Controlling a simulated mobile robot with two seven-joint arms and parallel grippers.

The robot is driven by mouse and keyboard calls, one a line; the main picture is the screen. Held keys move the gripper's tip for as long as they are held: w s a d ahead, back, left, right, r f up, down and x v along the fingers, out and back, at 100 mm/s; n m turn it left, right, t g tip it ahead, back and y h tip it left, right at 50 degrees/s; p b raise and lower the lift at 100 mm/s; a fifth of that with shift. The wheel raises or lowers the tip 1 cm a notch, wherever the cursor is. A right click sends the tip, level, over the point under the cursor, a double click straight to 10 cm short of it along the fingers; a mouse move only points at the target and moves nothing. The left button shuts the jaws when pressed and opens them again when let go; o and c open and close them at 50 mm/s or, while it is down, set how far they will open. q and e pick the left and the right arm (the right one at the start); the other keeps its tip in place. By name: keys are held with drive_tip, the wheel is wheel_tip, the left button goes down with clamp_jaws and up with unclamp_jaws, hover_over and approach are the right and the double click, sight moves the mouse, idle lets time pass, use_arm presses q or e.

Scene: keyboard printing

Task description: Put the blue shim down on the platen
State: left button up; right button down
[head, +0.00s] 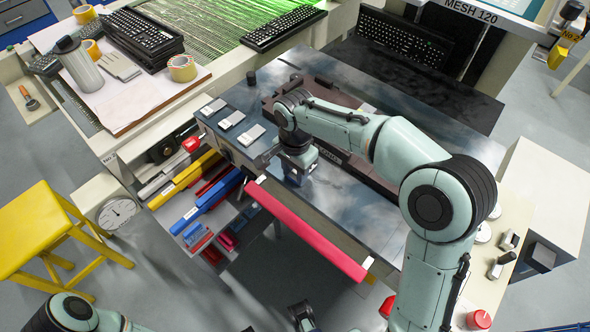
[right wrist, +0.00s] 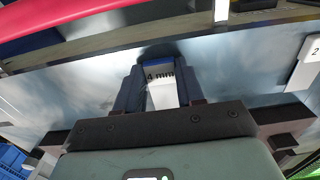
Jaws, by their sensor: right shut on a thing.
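The blue shim (right wrist: 158,72) is marked "4 mm" and shows a white face and blue edge in the right wrist view. It is between the two dark fingers of my right gripper (right wrist: 161,92), which is shut on it. In the head view my right gripper (head: 297,174) points down over the near-left part of the shiny blue-grey platen (head: 345,203). I cannot tell whether the shim touches the platen.
Several small pale blocks (head: 232,120) sit along the platen's left edge. A dark brown frame (head: 328,151) lies beyond my gripper. A long red bar (head: 308,230) runs along the near edge. Coloured bars (head: 205,206) fill the shelf below.

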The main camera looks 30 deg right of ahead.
sight(295, 176)
drive_tip(key=c, duration=0.7)
unclamp_jaws()
drive_tip(key=shift+f, duration=0.1)
wheel_tip(295, 176, up, 12)
drive_tip(key=p, duration=0.3)
drive_tip(key=shift+r, duration=0.2)
